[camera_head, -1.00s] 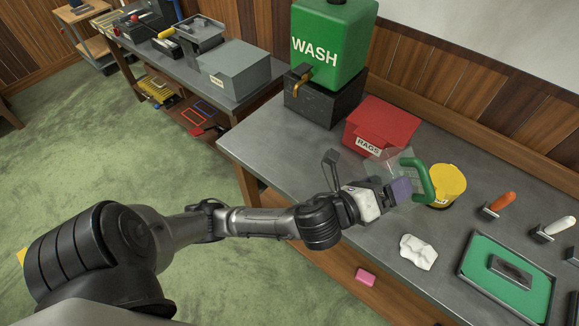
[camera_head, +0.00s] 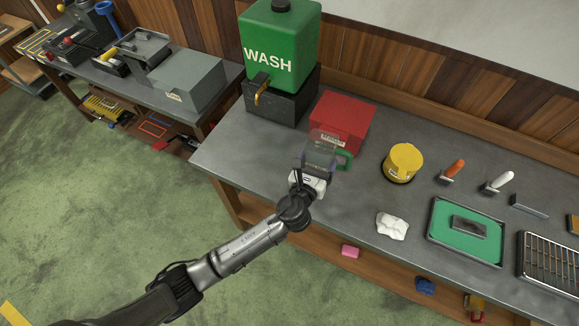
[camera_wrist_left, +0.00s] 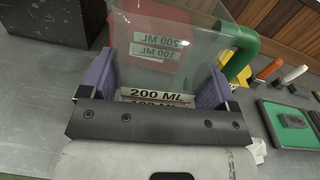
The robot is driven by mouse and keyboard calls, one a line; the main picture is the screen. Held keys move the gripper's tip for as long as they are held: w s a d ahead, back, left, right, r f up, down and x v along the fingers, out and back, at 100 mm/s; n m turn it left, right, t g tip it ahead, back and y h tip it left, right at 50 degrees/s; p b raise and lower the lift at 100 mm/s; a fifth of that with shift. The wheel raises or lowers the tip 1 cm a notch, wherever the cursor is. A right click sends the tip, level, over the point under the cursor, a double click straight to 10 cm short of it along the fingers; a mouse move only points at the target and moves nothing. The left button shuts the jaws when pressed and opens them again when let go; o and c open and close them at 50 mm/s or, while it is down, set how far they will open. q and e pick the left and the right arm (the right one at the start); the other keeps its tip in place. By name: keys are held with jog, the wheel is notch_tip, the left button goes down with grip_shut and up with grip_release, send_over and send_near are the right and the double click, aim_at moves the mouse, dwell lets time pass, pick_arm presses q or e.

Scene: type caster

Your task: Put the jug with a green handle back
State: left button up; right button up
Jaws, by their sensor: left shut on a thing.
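The clear jug with a green handle (camera_wrist_left: 160,60) fills the upper middle of the left wrist view, with "200 ML" labels on it. Its green handle (camera_wrist_left: 238,45) points right. In the head view the jug (camera_head: 322,145) stands out faintly in front of the red rags box, its handle (camera_head: 344,160) to the right. My left gripper (camera_head: 318,168) is shut on the jug, with a purple pad on either side of it in the left wrist view (camera_wrist_left: 158,85). Whether the jug's base touches the bench is hard to tell. My right gripper is not in view.
The red rags box (camera_head: 340,120) is close behind the jug. The green WASH tank (camera_head: 280,45) stands on a black block (camera_head: 283,98) to the left. A yellow tub (camera_head: 403,162), a white crumpled cloth (camera_head: 392,226) and a green tray (camera_head: 440,222) are to the right. Bare bench lies left of the jug.

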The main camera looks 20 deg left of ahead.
pick_arm(q)
jog(key=shift+w+d+f+m, duration=0.2)
jog(key=shift+d+m, duration=0.2)
jog(key=shift+d, duration=0.25)
jog(key=shift+f+h, duration=0.3)
jog(key=shift+f, duration=0.1)
jog(key=shift+m, duration=0.3)
jog(key=shift+w+a+f+b, duration=0.15)
jog(key=shift+a+f+b, duration=0.75)
jog(key=shift+a+f, duration=0.9)
jog(key=shift+w+a+f+b, duration=0.2)
jog(key=shift+a+f+b, duration=0.75)
jog(key=shift+a+f, duration=0.9)
jog(key=shift+w+a+f+b, duration=0.15)
jog(key=shift+a+f+b, duration=0.75)
jog(key=shift+a+f, duration=0.9)
jog(key=shift+f, duration=0.1)
jog(key=shift+f, duration=0.15)
jog(key=o, duration=1.5)
